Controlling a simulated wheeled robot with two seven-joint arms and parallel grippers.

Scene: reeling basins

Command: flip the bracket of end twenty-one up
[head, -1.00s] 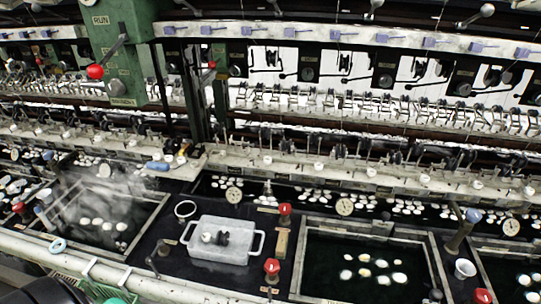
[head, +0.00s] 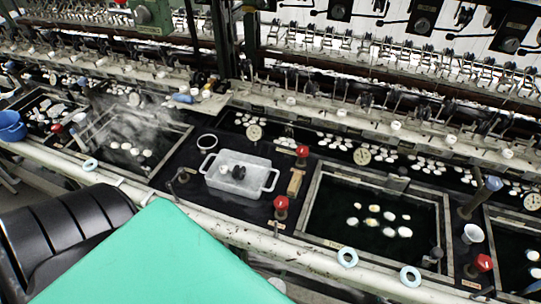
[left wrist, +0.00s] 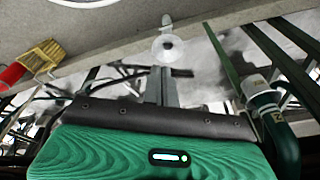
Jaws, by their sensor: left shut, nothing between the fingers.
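A row of metal brackets (head: 380,63) runs along the upper rail of the reeling machine in the head view. I cannot read end numbers, so I cannot tell which one is end twenty-one. My left gripper (left wrist: 163,75) shows in the left wrist view as a narrow grey pair of fingers above its dark palm, shut and empty. A pale round disc (left wrist: 169,46) lies just beyond its fingertips; I cannot tell whether they touch. My left gripper is not visible in the head view. My right gripper is in neither current view.
A grey two-handled pan (head: 238,183) sits on the dark deck between a steaming basin (head: 83,139) and a cocoon basin (head: 318,180). Red-knobbed valves (head: 281,204) stand nearby. A pale front rail (head: 205,218) runs along the edge. A blue bucket (head: 10,127) is far left.

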